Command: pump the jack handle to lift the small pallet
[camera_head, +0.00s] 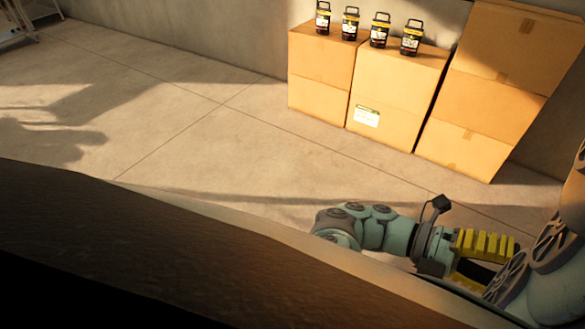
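Neither the jack, its handle nor the small pallet shows in the head view. My arm enters at the right edge and bends back behind itself. My gripper (484,262) is at the lower right, past the wrist, with yellow ribbed parts and a dark area between them. Its tips are partly hidden by my arm link, so I cannot tell whether it is open or shut. I see nothing held in it.
Large cardboard boxes (390,100) stand against the back wall. Several black-and-yellow lantern-like items (380,30) stand on the lower boxes. A metal rack (25,22) is at the far upper left. The concrete floor (190,110) between is clear. A dark brown surface fills the lower left.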

